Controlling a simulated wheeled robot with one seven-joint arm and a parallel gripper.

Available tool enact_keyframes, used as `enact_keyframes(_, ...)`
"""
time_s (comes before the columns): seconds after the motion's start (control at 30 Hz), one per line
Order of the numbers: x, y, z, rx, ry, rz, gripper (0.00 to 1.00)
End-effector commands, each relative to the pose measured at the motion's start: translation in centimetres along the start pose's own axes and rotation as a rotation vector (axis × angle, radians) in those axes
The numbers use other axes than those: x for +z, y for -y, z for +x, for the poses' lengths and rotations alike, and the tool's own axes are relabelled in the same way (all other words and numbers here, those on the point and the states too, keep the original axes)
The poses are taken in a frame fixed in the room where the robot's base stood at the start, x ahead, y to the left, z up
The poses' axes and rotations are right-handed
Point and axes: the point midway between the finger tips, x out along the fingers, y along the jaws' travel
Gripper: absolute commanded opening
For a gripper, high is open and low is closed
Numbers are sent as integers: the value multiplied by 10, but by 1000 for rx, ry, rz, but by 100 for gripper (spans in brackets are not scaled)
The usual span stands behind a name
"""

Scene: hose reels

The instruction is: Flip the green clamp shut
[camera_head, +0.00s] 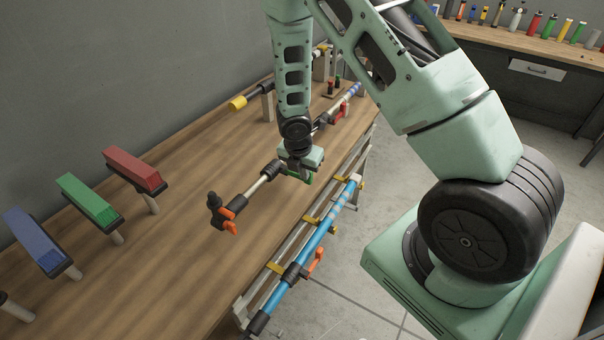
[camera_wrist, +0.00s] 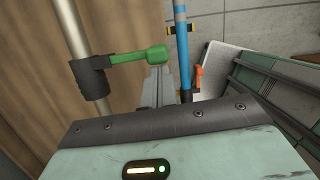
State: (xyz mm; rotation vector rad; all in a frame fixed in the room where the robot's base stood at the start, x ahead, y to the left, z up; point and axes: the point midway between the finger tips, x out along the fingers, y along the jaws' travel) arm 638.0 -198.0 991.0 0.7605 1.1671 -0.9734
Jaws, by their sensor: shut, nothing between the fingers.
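The green clamp (camera_wrist: 125,62) has a dark collar around a pale metal pole in the wrist view. Its green lever sticks out sideways from the pole to the right and ends in a rounded knob. In the head view only a bit of the green clamp (camera_head: 309,179) shows, beneath my gripper (camera_head: 298,172), which hides the rest. My gripper is shut and empty, right by the clamp above the table.
An orange-levered clamp (camera_head: 229,226) is at the pole's near end and a red one (camera_head: 341,111) is farther along. A blue pipe (camera_head: 318,235) runs along the table's front edge, with an orange lever (camera_head: 316,259). Red, green and blue blocks stand at left. The wooden tabletop (camera_head: 170,240) is mostly clear.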

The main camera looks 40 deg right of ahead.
Motion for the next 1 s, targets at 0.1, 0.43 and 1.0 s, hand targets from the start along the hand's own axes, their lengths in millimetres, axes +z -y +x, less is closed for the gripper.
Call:
enact_keyframes(0.1, 6, 3, 4, 17, 2, -67, 0)
enact_keyframes(0.43, 29, 7, 9, 90, 1, -359, 0)
enact_keyframes(1.0, 70, -3, 17, 220, 1, -887, 0)
